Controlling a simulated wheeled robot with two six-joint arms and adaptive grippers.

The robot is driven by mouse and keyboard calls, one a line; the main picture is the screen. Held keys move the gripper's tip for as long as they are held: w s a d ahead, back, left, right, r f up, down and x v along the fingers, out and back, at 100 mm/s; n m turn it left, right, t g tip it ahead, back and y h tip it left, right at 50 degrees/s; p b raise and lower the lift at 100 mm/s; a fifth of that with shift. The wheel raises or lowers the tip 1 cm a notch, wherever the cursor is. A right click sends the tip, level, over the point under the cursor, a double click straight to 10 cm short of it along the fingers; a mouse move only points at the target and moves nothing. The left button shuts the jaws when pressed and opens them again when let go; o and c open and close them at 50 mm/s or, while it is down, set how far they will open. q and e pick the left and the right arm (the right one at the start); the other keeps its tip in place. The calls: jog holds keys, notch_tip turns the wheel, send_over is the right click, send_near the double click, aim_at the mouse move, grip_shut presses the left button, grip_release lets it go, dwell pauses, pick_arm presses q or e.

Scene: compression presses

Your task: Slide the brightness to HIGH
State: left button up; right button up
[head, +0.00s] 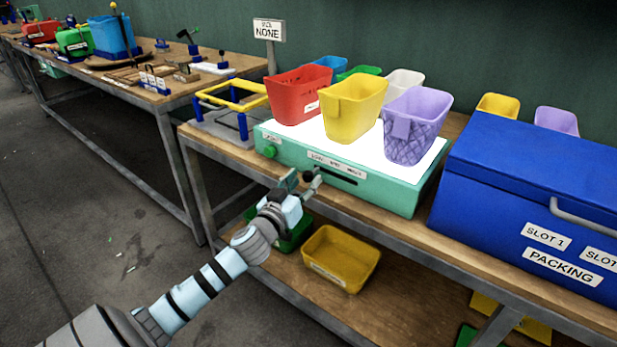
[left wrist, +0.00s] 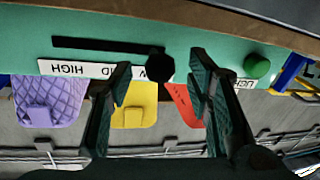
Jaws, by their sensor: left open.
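A teal light box (head: 405,197) with a bright white top stands on the workbench. Its front has a dark horizontal slot (head: 337,174) under a label strip (head: 337,163). The black slider knob (left wrist: 160,66) is at the end of the slot away from HIGH, near the LOW end. In the upside-down left wrist view, HIGH (left wrist: 68,67) is at the left of the strip; a finger partly covers MID. My left gripper (head: 302,181) is open at the box front, its fingertips on either side of the knob in the wrist view (left wrist: 160,82); contact cannot be told. My right gripper is not in view.
A round green knob (head: 269,151) sits left of the slot. Red (head: 298,97), yellow (head: 352,108) and purple (head: 408,135) bins stand on the lit top. A blue packing chest (head: 470,205) is at right. A yellow tray (head: 340,262) sits on the shelf below.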

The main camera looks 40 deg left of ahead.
aim_at(305, 180)
pick_arm(q)
jog(key=shift+x, duration=1.6)
jog(key=shift+c, duration=0.2)
grip_shut()
